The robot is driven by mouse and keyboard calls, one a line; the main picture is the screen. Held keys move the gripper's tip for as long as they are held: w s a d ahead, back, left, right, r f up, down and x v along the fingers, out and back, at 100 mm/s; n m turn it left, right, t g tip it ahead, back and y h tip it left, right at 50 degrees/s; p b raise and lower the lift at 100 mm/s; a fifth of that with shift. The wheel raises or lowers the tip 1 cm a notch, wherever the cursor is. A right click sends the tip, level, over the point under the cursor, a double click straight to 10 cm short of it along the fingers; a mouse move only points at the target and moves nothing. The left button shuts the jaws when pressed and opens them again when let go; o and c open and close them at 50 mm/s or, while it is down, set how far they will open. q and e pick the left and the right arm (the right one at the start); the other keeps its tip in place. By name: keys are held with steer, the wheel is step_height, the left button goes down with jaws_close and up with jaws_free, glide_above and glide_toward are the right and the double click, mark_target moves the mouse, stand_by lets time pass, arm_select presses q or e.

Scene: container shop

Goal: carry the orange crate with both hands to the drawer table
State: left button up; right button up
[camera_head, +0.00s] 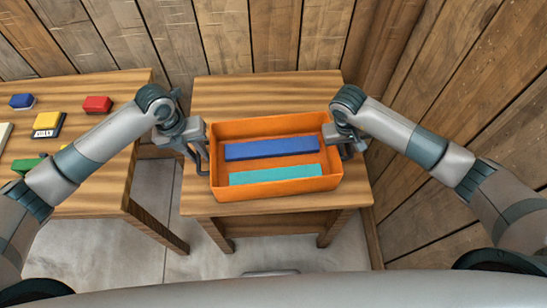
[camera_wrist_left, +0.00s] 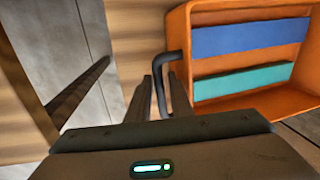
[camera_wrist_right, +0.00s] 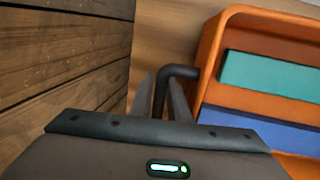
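The orange crate (camera_head: 277,195) is over the front part of a small wooden table (camera_head: 265,95), roughly level. I cannot tell whether it rests on the top or hangs just above it. It holds a blue block (camera_head: 271,149) and a teal block (camera_head: 275,174). My left gripper (camera_head: 200,160) is at the crate's left end, its fingers close on both sides of a dark handle (camera_wrist_left: 160,85). My right gripper (camera_head: 345,138) is at the right end, its fingers close around the other dark handle (camera_wrist_right: 162,88). The fingertips show only partly.
Another wooden table (camera_head: 95,185) stands at the left with a red block (camera_head: 97,104), a blue block (camera_head: 21,101) and a yellow-and-black item (camera_head: 47,124). A narrow floor gap separates the tables. Wooden walls (camera_head: 440,110) stand behind and at the right.

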arm_select(q)
steer(key=shift+f, duration=0.2)
arm_select(e)
steer(key=shift+f, duration=0.2)
arm_select(q)
jaws_close()
arm_select(e)
jaws_close()
arm_select(q)
steer(key=shift+r, duration=0.15)
arm_select(e)
steer(key=shift+r, duration=0.15)
